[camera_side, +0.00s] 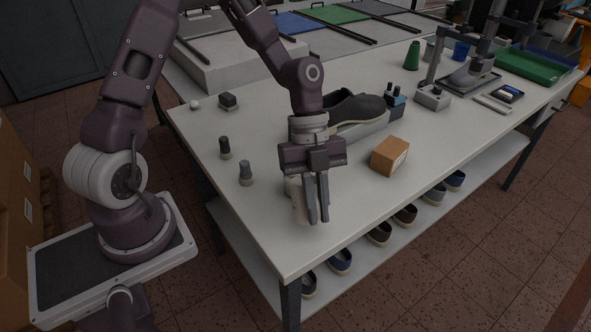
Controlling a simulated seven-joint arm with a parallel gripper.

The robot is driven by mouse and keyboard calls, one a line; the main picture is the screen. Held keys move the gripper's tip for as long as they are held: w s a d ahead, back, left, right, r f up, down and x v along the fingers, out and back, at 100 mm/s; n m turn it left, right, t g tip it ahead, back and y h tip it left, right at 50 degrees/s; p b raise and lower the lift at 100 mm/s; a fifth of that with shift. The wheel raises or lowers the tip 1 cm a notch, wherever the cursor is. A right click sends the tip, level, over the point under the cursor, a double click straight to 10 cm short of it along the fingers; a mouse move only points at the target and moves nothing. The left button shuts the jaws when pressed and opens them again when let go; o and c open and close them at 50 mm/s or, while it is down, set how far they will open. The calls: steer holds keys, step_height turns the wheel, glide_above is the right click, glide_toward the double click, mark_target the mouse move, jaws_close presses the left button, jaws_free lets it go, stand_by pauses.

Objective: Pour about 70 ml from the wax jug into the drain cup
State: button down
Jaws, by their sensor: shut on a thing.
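My gripper (317,207) points down over the near part of the table, with its fingers close together. It is shut on a pale, cream-coloured vessel (298,203), which I take to be the wax jug. The vessel shows mostly to the left of the fingers, and they hide part of it. It looks close to upright; its spout and contents cannot be made out. I cannot tell which vessel is the drain cup. A green tapered one (412,56) and a blue cup (461,51) stand at the back right.
A cardboard box (390,156) sits right of my gripper. A dark shoe (353,108) on a grey block stands behind it. Two small dark-topped bottles (225,148) (246,173) stand to the left. The white table's (270,235) front edge is close. A green tray (530,66) lies far right.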

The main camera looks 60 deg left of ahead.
stand_by(0.3)
steer(key=shift+s+d+f+t+y+b, duration=0.2)
steer(key=shift+s+d+f+t+y, duration=0.05)
steer(key=shift+d+f+y, duration=0.4)
steer(key=shift+s+d+f+t+y+b, duration=0.2)
steer(key=shift+s+d+f+t+y, duration=0.05)
steer(key=shift+d+f+y, duration=0.4)
steer(key=shift+s+d+f+t+y+b, duration=0.15)
steer(key=shift+s+d+f+t+y, duration=0.1)
steer(key=shift+d+f+y, duration=0.3)
steer(key=shift+s+d+f+t+y+b, duration=0.15)
steer(key=shift+d+f+t+y, duration=0.15)
steer(key=shift+f+y, duration=0.25)
steer(key=shift+r, duration=0.1)
